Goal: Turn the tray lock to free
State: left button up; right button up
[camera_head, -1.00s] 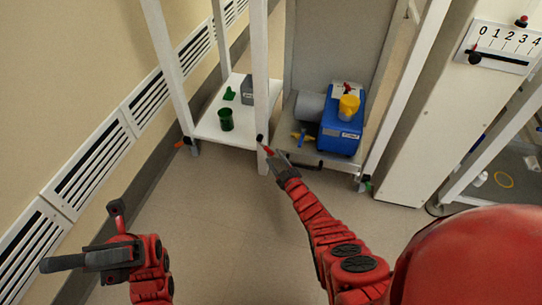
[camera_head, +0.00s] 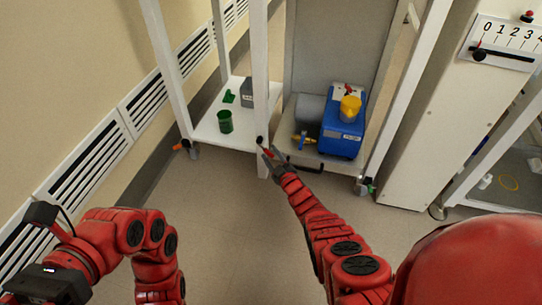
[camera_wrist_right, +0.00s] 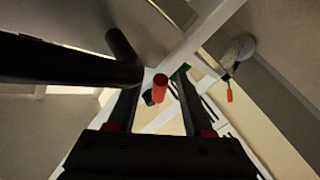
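The tray lock shows as a red grip (camera_wrist_right: 161,87) with a small dark part beside it in the right wrist view. In the head view its red part (camera_head: 267,152) is by the foot of the white post, below a black knob (camera_head: 259,140). My right gripper (camera_head: 268,159) is at the lock, its fingers apart with the red grip seen between their tips. I cannot tell whether they touch it. The black tray handle (camera_wrist_right: 95,62) crosses the wrist view at left. My left gripper's dark body (camera_head: 50,284) is at the lower left; its fingers are not visible.
A blue pump (camera_head: 341,132) with a yellow cap sits on the tray behind the lock. A green cup (camera_head: 225,121) stands on the white shelf (camera_head: 208,130) at left. Posts flank the tray; the floor (camera_head: 225,220) in front is clear.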

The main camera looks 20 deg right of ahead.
grip_shut()
jog(key=shift+f, duration=0.1)
dwell(1.2)
